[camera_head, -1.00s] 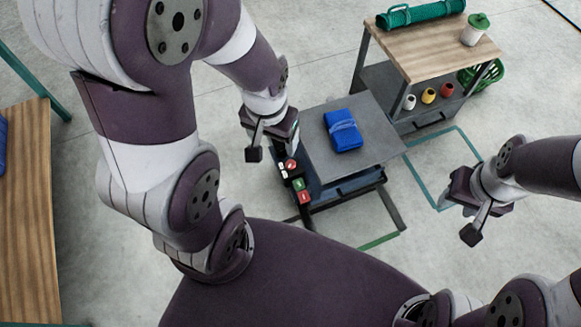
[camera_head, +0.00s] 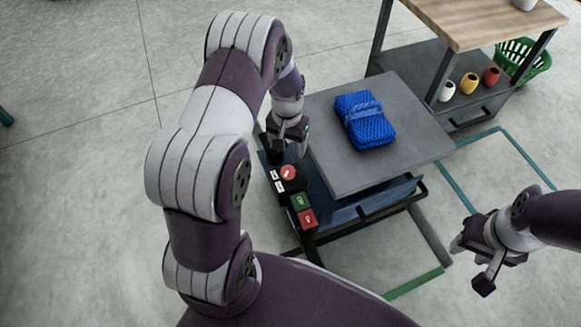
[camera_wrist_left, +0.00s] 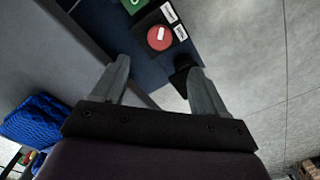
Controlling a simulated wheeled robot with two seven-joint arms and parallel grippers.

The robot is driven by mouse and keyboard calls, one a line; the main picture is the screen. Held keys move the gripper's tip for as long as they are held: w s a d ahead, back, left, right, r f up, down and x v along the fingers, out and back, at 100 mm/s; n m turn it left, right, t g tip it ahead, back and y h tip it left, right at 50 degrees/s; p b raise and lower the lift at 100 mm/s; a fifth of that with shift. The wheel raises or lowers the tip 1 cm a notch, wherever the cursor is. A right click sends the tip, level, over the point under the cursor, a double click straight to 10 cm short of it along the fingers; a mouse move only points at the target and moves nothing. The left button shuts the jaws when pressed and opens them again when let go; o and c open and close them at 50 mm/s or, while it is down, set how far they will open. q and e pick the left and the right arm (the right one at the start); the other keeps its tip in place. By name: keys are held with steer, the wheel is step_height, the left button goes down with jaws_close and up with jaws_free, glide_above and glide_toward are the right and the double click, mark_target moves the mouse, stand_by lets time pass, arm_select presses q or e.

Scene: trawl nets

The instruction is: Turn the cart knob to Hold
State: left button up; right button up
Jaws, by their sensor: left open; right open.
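The cart (camera_head: 345,195) has a grey top and a control strip on its near left side. The red round knob (camera_head: 288,172) with a white mark sits on that strip beside two small white labels (camera_head: 276,180); their text is too small to read. In the left wrist view the knob (camera_wrist_left: 160,37) lies ahead of the fingers, apart from them. My left gripper (camera_head: 286,150) is open, just beyond the knob at the cart's corner; it also shows in the left wrist view (camera_wrist_left: 155,90). My right gripper (camera_head: 468,262) is open and empty, off to the cart's right.
Green (camera_head: 301,201) and red (camera_head: 307,218) buttons sit nearer on the strip. A folded blue net (camera_head: 365,120) lies on the cart top. A wooden-topped bench (camera_head: 475,20) with several small spools and a green basket (camera_head: 522,60) stands at back right. Floor at left is clear.

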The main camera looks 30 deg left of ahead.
mark_target(288, 171)
arm_select(q)
step_height(288, 171, down, 12)
steer(key=b, duration=0.7)
steer(key=shift+b, duration=0.3)
steer(key=shift+r, duration=0.1)
steer(key=c, duration=1)
